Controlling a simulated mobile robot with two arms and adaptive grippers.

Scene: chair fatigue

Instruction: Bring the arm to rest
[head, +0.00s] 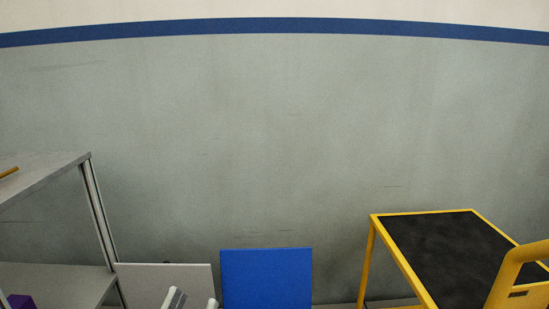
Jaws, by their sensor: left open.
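Only the tips of my left gripper (193,301) show, at the bottom edge of the head view, left of the middle. Its two pale fingertips stand apart with nothing seen between them, so it is open. They appear in front of a light grey panel (150,281), just left of a blue upright panel (266,278). The rest of the left arm is below the picture. My right gripper is not in view.
A grey metal shelf (45,175) stands at the left, with a purple object (20,301) low on it. A yellow-framed cart or table with a black top (440,245) stands at the right. Behind is a grey wall (270,130) with a blue stripe.

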